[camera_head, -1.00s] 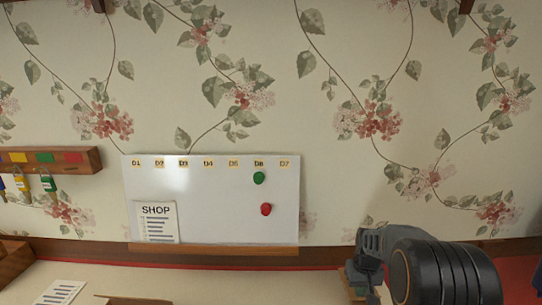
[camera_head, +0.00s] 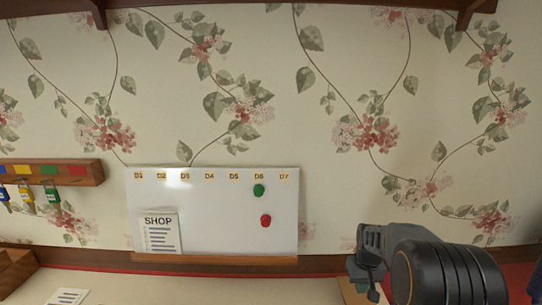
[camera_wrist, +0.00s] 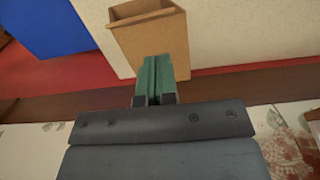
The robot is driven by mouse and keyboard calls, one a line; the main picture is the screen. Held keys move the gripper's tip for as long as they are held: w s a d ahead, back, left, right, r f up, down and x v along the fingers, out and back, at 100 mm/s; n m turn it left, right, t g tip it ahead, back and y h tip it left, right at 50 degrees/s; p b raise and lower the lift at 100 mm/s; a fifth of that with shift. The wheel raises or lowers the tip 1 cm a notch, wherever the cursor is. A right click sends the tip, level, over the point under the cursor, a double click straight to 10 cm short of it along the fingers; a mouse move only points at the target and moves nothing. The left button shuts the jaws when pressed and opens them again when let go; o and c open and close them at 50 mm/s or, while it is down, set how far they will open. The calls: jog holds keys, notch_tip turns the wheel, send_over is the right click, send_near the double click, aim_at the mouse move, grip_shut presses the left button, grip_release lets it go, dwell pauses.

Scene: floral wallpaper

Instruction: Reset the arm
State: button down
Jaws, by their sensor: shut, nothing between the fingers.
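My gripper (camera_wrist: 155,66) shows in the wrist view with its two green fingers pressed together and nothing between them. It points toward an open-topped brown box (camera_wrist: 152,38), which lies beyond the fingertips; I cannot tell the gap between them. In the head view my dark grey and black arm (camera_head: 425,268) is at the lower right, in front of the wall's lower edge. The fingers cannot be made out clearly there.
A whiteboard (camera_head: 215,225) with a SHOP note (camera_head: 158,234), a green magnet (camera_head: 259,190) and a red magnet (camera_head: 265,220) is against the floral wall. A key rack (camera_head: 85,172) hangs left. A paper (camera_head: 68,297) lies on the desk. A blue object (camera_wrist: 45,27) shows in the wrist view.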

jog(key=shift+s+f, duration=0.15)
jog(key=shift+f, duration=0.05)
jog(key=shift+s+a+f+m+g, duration=0.15)
jog(key=shift+s+f+m, duration=0.05)
jog(key=shift+s, duration=0.3)
jog(key=shift+s+a+f+m+g, duration=0.1)
jog(key=shift+s+f+m+g, duration=0.1)
jog(key=shift+s, duration=0.3)
jog(key=s+a+r+t, duration=0.2)
jog(key=s+a+r, duration=0.2)
jog(key=s+r, duration=0.2)
jog(key=s+a+r+t, duration=0.3)
jog(key=s+a+r, duration=0.2)
jog(key=s, duration=0.5)
notch_tip(320, 180, up, 2)
jog(key=shift+s+a+r+n, duration=0.2)
jog(key=shift+n, duration=0.2)
jog(key=shift+r, duration=0.1)
